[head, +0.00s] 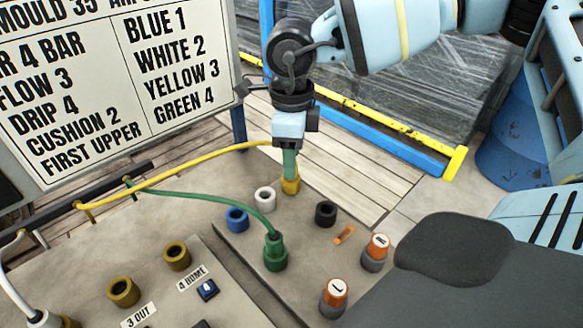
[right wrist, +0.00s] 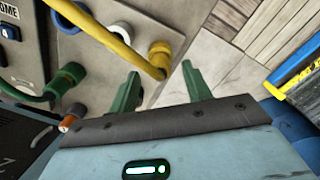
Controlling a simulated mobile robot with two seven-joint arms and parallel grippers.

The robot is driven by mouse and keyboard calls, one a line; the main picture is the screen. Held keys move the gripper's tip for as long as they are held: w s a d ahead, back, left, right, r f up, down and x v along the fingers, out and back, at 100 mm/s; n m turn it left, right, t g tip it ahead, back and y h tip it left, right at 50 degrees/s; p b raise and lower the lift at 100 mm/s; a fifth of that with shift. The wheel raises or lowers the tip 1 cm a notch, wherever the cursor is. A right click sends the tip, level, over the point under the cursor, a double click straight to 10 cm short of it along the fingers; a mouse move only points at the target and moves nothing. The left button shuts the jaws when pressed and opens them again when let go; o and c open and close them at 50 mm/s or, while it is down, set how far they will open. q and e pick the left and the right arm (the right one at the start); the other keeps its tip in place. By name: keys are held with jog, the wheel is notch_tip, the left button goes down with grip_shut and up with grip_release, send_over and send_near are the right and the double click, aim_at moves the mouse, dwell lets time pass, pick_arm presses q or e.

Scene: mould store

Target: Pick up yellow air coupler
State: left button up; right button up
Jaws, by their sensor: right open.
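The yellow air coupler (head: 291,186) stands on the far part of the grey panel, with a yellow hose (head: 180,176) running to it from the left. My right gripper (head: 290,168) points down over it, its green fingers covering part of the coupler in the head view. In the right wrist view the right gripper (right wrist: 161,70) is open, and the yellow coupler (right wrist: 160,52) shows just beyond and between the fingertips. I cannot tell whether the fingers touch it. My left gripper is not in view.
A green coupler (head: 275,252) with a green hose stands nearer. Blue (head: 236,220), white (head: 265,199) and black (head: 326,214) ports lie around. Two orange-topped knobs (head: 376,252) stand at right. A lettered board (head: 110,90) rises at the back left. Wooden floor lies beyond the panel.

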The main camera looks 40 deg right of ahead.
jog(key=shift+f, duration=1.25)
jog(key=shift+c, duration=0.3)
grip_shut()
jog(key=shift+r, duration=0.1)
notch_tip(320, 180, up, 28)
jog(key=shift+d, duration=0.1)
